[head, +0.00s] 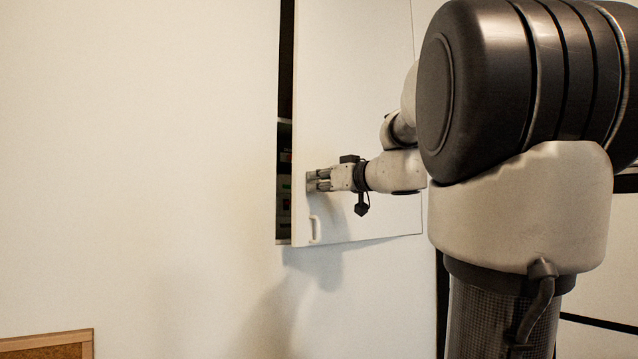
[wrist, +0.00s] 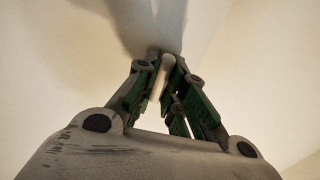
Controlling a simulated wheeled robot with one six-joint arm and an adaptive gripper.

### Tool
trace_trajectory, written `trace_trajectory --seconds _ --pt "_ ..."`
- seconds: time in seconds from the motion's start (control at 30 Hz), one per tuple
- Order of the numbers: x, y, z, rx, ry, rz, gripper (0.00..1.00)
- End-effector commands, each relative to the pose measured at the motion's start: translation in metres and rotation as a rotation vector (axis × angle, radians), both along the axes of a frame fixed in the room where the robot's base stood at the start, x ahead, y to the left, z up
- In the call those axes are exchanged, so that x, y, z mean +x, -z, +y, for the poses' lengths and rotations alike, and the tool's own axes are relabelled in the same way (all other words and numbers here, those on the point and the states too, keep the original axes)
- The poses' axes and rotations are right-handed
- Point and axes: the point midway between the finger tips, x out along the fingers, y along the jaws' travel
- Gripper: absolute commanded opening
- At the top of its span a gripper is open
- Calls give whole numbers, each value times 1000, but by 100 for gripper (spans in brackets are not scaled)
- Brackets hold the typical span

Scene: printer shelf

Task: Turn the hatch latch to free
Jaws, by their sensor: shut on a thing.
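The white hatch door (head: 350,100) stands ajar, with a dark opening along its left side. A small grey latch plate (head: 309,183) shows near the door's left edge, partly hidden by my fingers. My gripper (head: 319,181) reaches it from the right, fingertips against the door face. In the wrist view my gripper (wrist: 164,85) is closed on a slim pale piece, the hatch latch (wrist: 166,63), between the green-padded fingers. The latch's exact turn is hard to tell.
A white pull handle (head: 314,229) sits on the door below the latch. Dark shelf contents (head: 284,190) show through the opening. Plain wall (head: 140,150) fills the left. A wood-framed board (head: 45,346) is at the lower left.

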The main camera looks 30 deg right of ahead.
Motion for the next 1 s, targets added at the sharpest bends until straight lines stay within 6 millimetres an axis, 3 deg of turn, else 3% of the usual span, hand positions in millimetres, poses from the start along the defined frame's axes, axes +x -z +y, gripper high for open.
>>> trace_trajectory --seconds 0.2,0.23,0.33,0.37,0.73,1.0 --pt "0 0 0 0 0 0 0" --pt "0 0 0 0 0 0 13" --pt "0 0 0 1 0 0 32" --pt "0 0 0 1 0 0 33" --pt "-5 -1 -2 1 2 -1 33" --pt "-54 -1 -13 -1 8 -1 33"
